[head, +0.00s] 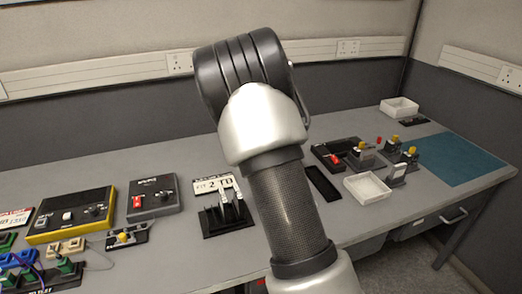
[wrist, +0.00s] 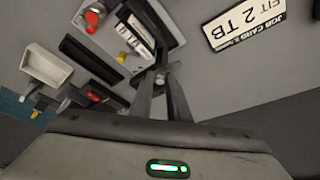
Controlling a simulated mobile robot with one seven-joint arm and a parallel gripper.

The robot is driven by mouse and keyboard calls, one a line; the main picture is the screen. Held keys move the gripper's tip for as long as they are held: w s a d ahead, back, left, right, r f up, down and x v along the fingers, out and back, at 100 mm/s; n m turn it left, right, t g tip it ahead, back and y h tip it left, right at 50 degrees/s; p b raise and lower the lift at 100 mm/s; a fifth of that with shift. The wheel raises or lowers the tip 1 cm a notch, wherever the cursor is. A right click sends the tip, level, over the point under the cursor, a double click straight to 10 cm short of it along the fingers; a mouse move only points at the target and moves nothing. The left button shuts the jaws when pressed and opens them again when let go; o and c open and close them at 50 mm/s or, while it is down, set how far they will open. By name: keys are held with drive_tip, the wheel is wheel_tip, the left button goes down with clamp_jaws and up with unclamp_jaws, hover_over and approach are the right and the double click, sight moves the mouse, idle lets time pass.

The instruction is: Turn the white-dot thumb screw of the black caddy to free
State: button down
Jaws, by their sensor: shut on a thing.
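The black caddy (head: 226,222) stands on the bench left of my arm in the head view, with white-labelled parts upright in it. It also shows at the top of the wrist view (wrist: 172,22). In the wrist view my gripper (wrist: 160,72) is at the caddy's lower end. Its two dark fingers are closed around a small grey piece, which fits the thumb screw (wrist: 160,80). The fingers hide most of the screw, and I cannot make out its white dot.
The job card (wrist: 243,24) lies beside the caddy. A white tray (head: 367,188), a black tray (head: 323,184) and yellow-knobbed blocks (head: 394,140) stand to the right. Yellow (head: 72,215) and grey (head: 153,197) control boxes stand to the left. Bare bench lies in front of the caddy.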

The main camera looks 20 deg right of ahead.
drive_tip(key=c, duration=1.7)
unclamp_jaws()
drive_tip(key=p+v, duration=0.2)
drive_tip(key=v, duration=1.5)
drive_tip(key=shift+r, duration=0.2)
drive_tip(key=s+a+n+t+y, duration=0.1)
drive_tip(key=s+a+n, duration=0.2)
drive_tip(key=s, duration=0.8)
drive_tip(key=s+a+n+t+y, duration=0.1)
drive_tip(key=s+a+n, duration=0.15)
drive_tip(key=s, duration=0.75)
drive_tip(key=s+a+n+y, duration=0.15)
drive_tip(key=s+n, duration=0.25)
drive_tip(key=s, duration=0.7)
drive_tip(key=r+p, duration=1.2)
drive_tip(key=shift+s+a+r, duration=0.3)
drive_tip(key=shift+a+r, duration=0.05)
drive_tip(key=shift+r, duration=0.05)
